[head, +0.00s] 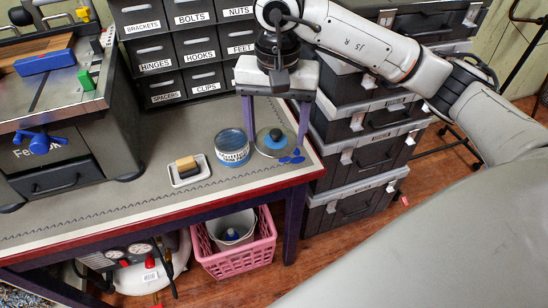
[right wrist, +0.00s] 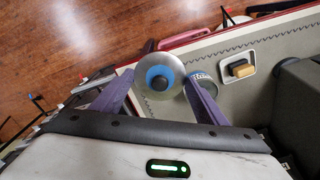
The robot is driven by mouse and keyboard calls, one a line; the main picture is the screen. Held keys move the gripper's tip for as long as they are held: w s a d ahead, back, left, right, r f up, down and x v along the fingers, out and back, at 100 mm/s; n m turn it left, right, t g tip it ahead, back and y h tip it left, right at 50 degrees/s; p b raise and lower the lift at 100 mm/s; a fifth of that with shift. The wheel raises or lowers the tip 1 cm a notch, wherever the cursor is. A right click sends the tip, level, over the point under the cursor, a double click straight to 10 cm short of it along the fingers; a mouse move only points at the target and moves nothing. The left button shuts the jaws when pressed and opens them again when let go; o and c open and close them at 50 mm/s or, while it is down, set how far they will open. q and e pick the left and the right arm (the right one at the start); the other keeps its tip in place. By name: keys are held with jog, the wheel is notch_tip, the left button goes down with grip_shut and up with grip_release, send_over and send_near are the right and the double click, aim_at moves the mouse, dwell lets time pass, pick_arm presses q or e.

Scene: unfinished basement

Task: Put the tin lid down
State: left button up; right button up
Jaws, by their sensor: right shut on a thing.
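The tin lid (head: 265,147) is a round silver disc with a blue ring and a dark knob. It also shows in the right wrist view (right wrist: 146,92). My right gripper (head: 277,143) points down over the bench's right end, its two purple fingers shut on the lid at opposite sides. The tin (head: 232,149), with a blue and white label, stands close to the left of the lid. My left gripper is not in view.
A white dish (head: 189,179) with a sponge sits left of the tin. Labelled drawers (head: 190,50) stand behind, stacked cases (head: 362,160) at right. A pink basket (head: 236,262) is below.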

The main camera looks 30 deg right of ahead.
jog(key=w+d+f+m+b, duration=0.25)
jog(key=w+d+m, duration=0.2)
jog(key=m, duration=0.35)
send_over(284, 159)
notch_tip(284, 159, down, 6)
jog(key=shift+r, duration=0.25)
jog(key=shift+f, duration=2.4)
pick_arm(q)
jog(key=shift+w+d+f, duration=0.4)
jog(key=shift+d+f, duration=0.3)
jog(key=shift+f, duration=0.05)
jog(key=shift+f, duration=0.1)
pick_arm(e)
jog(key=shift+f, duration=0.2)
jog(key=o, duration=1)
jog(key=shift+r, duration=0.15)
